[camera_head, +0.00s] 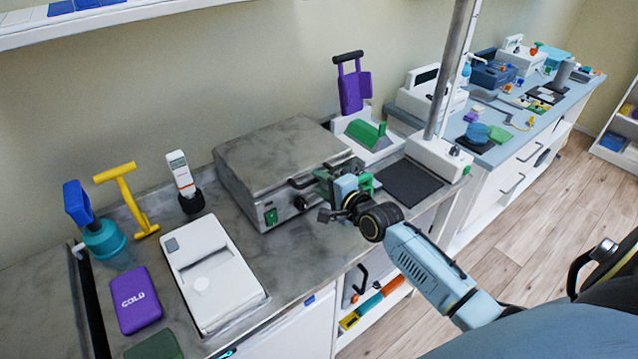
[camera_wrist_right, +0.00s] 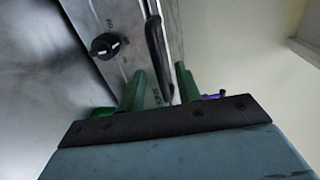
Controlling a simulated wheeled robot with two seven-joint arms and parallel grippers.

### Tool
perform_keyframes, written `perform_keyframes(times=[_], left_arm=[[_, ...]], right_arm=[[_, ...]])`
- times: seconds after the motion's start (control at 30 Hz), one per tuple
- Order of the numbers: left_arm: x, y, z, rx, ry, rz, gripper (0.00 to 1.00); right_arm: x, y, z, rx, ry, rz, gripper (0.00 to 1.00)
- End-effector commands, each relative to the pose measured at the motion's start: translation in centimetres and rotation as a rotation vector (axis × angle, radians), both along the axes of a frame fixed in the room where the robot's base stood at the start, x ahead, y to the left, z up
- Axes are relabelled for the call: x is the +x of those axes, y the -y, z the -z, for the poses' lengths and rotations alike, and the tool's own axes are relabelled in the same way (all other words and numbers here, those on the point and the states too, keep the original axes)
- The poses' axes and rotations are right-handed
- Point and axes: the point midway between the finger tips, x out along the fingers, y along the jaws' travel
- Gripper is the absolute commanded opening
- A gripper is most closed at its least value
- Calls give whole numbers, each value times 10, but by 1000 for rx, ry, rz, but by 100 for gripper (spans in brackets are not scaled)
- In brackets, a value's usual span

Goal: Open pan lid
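A grey metal pan unit (camera_head: 285,165) with a flat, closed lid (camera_head: 275,145) sits on the worktop. A dark bar handle (camera_head: 308,181) is on its front; in the right wrist view the handle (camera_wrist_right: 156,50) runs lengthwise. The front also has a black knob (camera_head: 301,203) and a green switch (camera_head: 271,216). My right gripper (camera_head: 338,186) is at the right end of the front. In the wrist view its two green fingers (camera_wrist_right: 160,88) are apart, with the handle's end showing in the gap. Contact cannot be told. My left gripper is not in view.
Left of the pan unit are a white device (camera_head: 212,272), a purple cold pack (camera_head: 136,299) and a yellow tool (camera_head: 126,200). Right of it stand a white unit with a green block (camera_head: 367,134), a dark mat (camera_head: 409,182) and a metal post (camera_head: 452,70).

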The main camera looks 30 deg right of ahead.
Motion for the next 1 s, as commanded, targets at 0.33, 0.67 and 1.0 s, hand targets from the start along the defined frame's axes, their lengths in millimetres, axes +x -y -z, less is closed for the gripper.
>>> perform_keyframes(times=[0.33, 0.67, 1.0], left_arm=[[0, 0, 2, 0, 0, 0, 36], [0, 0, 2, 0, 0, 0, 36], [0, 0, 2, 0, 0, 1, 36]], right_arm=[[16, -1, 3, -1, 0, 0, 34], [16, -1, 3, -1, 0, 0, 11], [16, -1, 3, -1, -1, 0, 0]])
